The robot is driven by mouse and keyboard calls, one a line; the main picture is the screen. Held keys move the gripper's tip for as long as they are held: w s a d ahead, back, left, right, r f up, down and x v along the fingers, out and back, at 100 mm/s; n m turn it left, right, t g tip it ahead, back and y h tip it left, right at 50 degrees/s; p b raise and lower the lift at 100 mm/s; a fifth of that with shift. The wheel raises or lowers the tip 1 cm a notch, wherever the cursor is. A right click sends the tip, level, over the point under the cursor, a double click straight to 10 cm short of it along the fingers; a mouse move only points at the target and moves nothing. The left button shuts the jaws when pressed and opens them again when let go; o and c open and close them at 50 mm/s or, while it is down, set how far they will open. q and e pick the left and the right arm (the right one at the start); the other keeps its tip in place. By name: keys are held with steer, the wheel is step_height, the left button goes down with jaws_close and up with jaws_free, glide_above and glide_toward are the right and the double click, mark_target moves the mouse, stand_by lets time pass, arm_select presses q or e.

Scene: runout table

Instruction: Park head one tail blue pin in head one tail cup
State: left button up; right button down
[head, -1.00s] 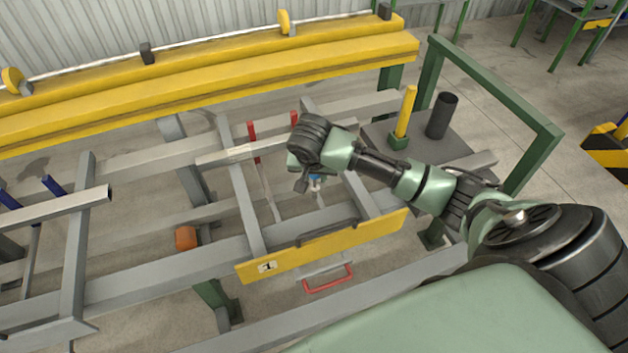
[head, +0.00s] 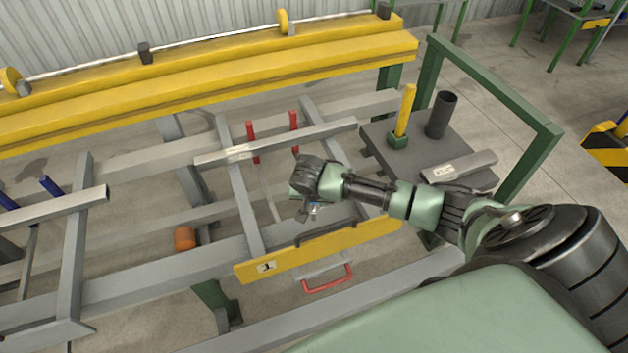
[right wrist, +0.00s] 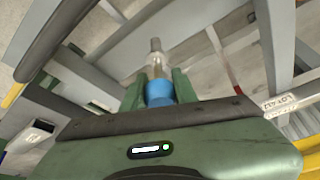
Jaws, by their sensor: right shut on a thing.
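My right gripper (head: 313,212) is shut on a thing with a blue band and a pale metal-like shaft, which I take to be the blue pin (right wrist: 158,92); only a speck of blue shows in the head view. The gripper hangs over the frame, just behind the yellow beam (head: 350,240) labelled 1. In the right wrist view the green fingers (right wrist: 157,88) flank the blue part, and the shaft points away from the palm. I cannot tell which thing is the head one tail cup. Two more blue pins (head: 51,186) stand at the far left. My left gripper is out of view.
Two red pins (head: 252,142) stand beside a grey bar (head: 275,143). A dark plate (head: 400,160) at right holds a black tube (head: 441,115), a yellow post (head: 404,110) and a grey bar (head: 459,166).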

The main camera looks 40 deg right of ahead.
steer(key=shift+f, duration=0.1)
steer(key=shift+f, duration=0.5)
steer(key=c, duration=1.1)
jaws_free()
